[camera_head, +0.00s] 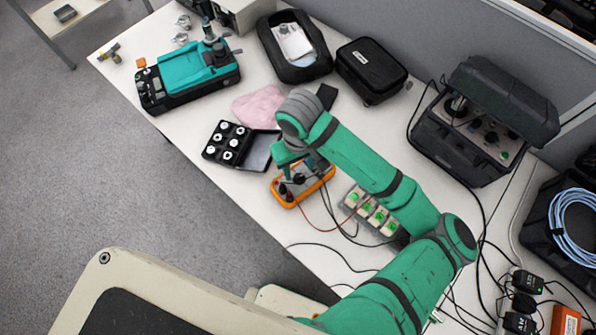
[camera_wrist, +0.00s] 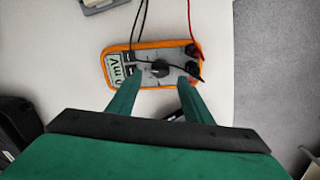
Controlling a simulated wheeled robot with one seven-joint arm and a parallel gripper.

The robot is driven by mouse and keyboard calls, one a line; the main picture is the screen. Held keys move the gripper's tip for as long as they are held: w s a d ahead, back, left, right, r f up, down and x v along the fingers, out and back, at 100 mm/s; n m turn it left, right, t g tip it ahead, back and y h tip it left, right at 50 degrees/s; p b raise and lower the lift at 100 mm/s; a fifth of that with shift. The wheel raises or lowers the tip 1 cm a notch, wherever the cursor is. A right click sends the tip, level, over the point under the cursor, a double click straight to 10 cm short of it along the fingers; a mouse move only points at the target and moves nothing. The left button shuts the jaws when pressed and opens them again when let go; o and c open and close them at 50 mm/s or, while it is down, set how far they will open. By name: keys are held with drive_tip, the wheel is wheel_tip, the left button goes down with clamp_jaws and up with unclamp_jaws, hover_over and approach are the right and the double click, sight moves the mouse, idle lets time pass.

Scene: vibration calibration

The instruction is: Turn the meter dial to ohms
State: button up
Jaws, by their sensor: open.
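The meter (camera_head: 304,186) is an orange-framed multimeter lying on the white table, partly hidden under my arm in the head view. In the wrist view the meter (camera_wrist: 135,47) shows a grey face, a display reading mV (camera_wrist: 118,71), and a dark round dial (camera_wrist: 159,68) at its middle. Black and red leads are plugged in at its right end. My gripper (camera_wrist: 158,88) is open, its two green fingers apart on either side below the dial. I cannot tell how high the fingertips are above the meter. In the head view my gripper (camera_head: 291,165) is over the meter.
An open black case with white round pieces (camera_head: 228,143) lies left of the meter. A strip with green switches (camera_head: 370,211) lies to its right, with loose cables nearby. A pink cloth (camera_head: 258,106) and black cases (camera_head: 371,69) are behind.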

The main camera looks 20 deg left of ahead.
sight(299, 176)
drive_tip(key=shift+f, duration=2.1)
drive_tip(key=c, duration=1.1)
drive_tip(key=shift+o, duration=0.2)
drive_tip(key=shift+a+n, duration=0.1)
drive_tip(key=shift+n, duration=1.2)
drive_tip(key=o, duration=1.1)
drive_tip(key=shift+c, duration=0.2)
drive_tip(key=shift+r, duration=0.15)
wheel_tip(299, 176, up, 11)
drive_tip(key=shift+f, duration=0.2)
